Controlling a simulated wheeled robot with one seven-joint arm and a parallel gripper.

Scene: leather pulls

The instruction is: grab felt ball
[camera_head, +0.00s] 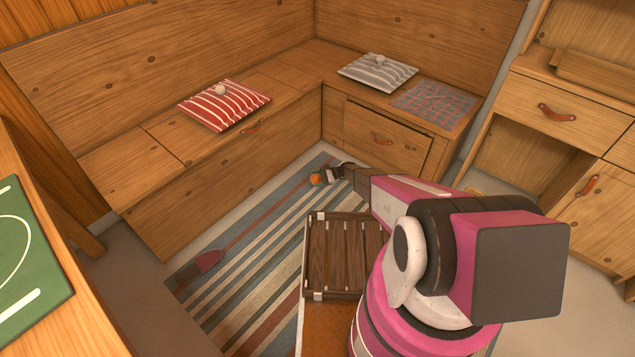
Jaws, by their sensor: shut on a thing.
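A small orange felt ball (316,179) shows near the far end of the striped rug, in front of the corner bench. My gripper (322,177) is at the end of my outstretched arm and is shut on the ball. The ball sits at the fingertips, on their left side in the picture. The fingers are small here, and I cannot tell whether the ball touches the rug or is held just above it.
A wooden bench (200,195) with a red striped cushion (215,110) and a grey striped cushion (372,75) bounds the far side. A dark red object (208,261) lies at left.

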